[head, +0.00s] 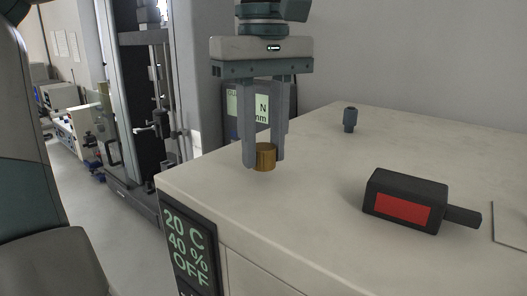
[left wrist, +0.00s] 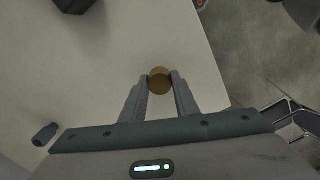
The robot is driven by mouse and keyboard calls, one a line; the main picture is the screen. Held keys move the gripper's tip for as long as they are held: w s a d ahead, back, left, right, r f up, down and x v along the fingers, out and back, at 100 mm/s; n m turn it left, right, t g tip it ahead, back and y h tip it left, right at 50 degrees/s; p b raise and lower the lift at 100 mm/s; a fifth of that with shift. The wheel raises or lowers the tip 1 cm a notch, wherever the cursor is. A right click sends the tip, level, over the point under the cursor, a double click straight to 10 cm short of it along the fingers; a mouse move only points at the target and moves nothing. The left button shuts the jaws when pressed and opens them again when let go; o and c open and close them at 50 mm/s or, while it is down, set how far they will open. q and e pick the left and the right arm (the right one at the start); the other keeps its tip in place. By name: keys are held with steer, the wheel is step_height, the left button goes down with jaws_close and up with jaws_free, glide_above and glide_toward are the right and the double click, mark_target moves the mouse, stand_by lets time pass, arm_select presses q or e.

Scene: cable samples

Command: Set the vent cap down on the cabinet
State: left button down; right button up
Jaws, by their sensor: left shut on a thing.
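The vent cap, a short brass-coloured cylinder (head: 264,157), is between the fingertips of my left gripper (head: 264,160). It also shows as a round brown disc in the left wrist view (left wrist: 160,80), with a finger (left wrist: 160,82) on each side. The left gripper points straight down and is shut on the cap. The cap is upright, over the pale top of the cabinet (head: 320,205), near its left edge. I cannot tell whether its underside touches the top or hangs slightly above. My right gripper is in neither view.
A black device with a red face (head: 403,203) lies to the right on the cabinet. A small blue-grey fitting (head: 350,119) stands farther back. A flat plate (head: 512,225) is at the right edge. The cabinet's front carries a display (head: 188,250). The top around the cap is clear.

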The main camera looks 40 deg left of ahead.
arm_select(q)
step_height(320, 180, down, 2)
steer(key=shift+f, duration=0.1)
steer(key=shift+f, duration=0.15)
steer(key=c, duration=1.4)
jaws_free()
